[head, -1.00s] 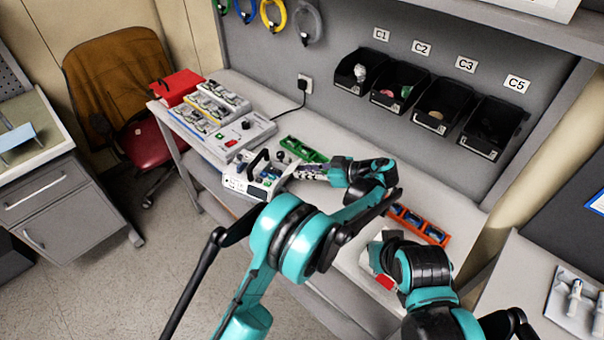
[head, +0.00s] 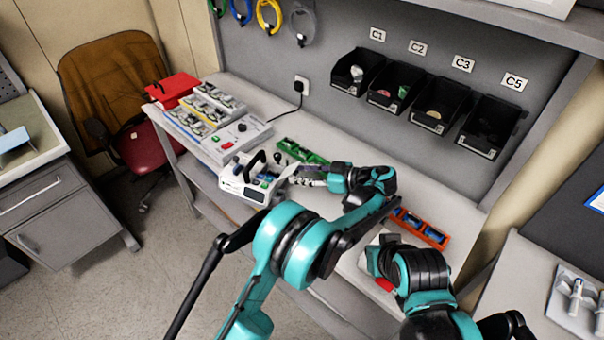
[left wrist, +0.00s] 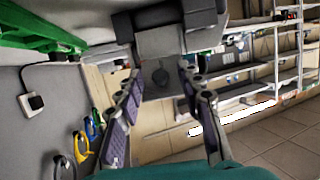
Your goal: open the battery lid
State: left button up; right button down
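The white infusion pump (head: 250,182) with a black handle stands on the bench in the head view. My left gripper (head: 302,180) is just right of it, its fingers pointing at the pump's right end. A slanted light-grey piece shows at that end; I cannot tell if it is the battery lid. In the left wrist view my left gripper (left wrist: 156,78) has its two fingers apart with nothing between the tips. A grey block with a paler grey panel (left wrist: 160,42) lies beyond them. My right arm is at the lower right; its gripper is hidden.
A grey device (head: 237,138) with knobs and a row of packs stand behind the pump. A green tray (head: 300,152) lies behind my left gripper. An orange tray (head: 422,229) is further right. Black bins (head: 425,106) hang on the wall.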

pick_arm(q)
notch_tip(320, 180, up, 10)
dwell(0.6)
jog(key=shift+a, duration=0.1)
